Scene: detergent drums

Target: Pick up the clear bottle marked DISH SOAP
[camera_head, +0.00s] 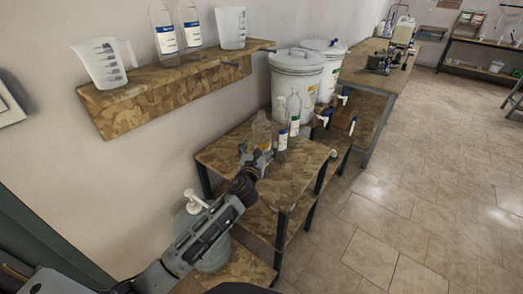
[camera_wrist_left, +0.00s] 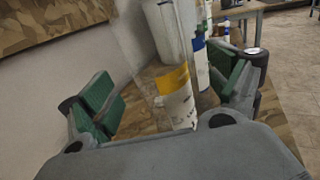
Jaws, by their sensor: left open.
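Clear bottles stand upright in a group on the small wooden table (camera_head: 212,155). One has a yellow-and-white label (camera_wrist_left: 175,97) and looks amber in the head view (camera_head: 262,131). Close to it are a blue-labelled bottle (camera_head: 282,134) and a green-labelled bottle (camera_head: 294,111). The label words are too small to read, so I cannot tell which is marked DISH SOAP. My left gripper (camera_head: 257,158) is open at the near side of the group. In the left wrist view, the yellow-labelled bottle shows between its green-padded fingers (camera_wrist_left: 168,95), not gripped. My right gripper is not in view.
White lidded drums (camera_head: 297,78) with taps stand behind the bottles. A wall shelf (camera_head: 165,92) above left holds measuring jugs (camera_head: 101,64) and two blue-labelled bottles (camera_head: 164,35). A pump container (camera_head: 213,254) stands below my left arm. The floor at right is clear.

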